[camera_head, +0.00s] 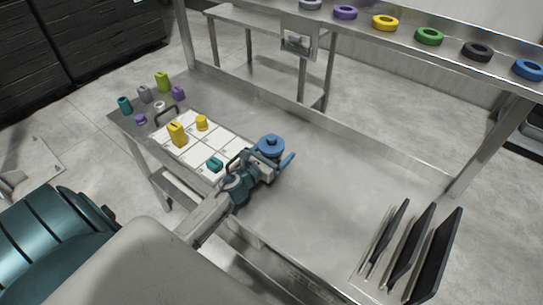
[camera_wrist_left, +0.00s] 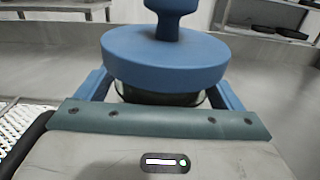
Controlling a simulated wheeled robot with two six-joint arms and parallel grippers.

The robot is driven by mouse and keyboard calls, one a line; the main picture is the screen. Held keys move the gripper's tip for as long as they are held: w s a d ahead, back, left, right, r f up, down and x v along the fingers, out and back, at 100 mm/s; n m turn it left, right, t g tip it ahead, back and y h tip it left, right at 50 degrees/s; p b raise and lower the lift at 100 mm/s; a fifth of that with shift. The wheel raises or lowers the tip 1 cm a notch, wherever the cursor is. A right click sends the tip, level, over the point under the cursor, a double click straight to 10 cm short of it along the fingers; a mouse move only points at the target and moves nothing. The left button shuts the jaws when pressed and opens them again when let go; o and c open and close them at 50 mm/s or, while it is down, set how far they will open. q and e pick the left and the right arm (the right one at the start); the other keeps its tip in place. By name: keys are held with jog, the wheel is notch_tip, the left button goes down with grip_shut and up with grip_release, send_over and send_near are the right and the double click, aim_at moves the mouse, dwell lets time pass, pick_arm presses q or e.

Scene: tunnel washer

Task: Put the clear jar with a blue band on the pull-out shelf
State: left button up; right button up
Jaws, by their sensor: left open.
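A jar (camera_head: 270,146) with a wide blue round top and a knob stands on the steel table in front of my left gripper. In the left wrist view its blue top (camera_wrist_left: 165,58) fills the middle, with a little dark, glassy body showing below it. Most of the body and any band on it are hidden. My left gripper (camera_head: 271,161) is open, with its blue fingers on either side of the jar below the top; I cannot tell whether they touch it. I cannot make out a pull-out shelf for certain. My right gripper is not in view.
A white gridded mat (camera_head: 196,157) at the left holds yellow blocks (camera_head: 177,134) and a teal piece (camera_head: 215,164). Several small coloured containers stand beyond it. Black upright plates (camera_head: 408,248) stand at the right. Coloured rings line the raised rail (camera_head: 405,35). The table's middle right is clear.

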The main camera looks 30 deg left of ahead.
pick_arm(q)
jog(key=c, duration=1.3)
jog(key=shift+r, duration=0.15)
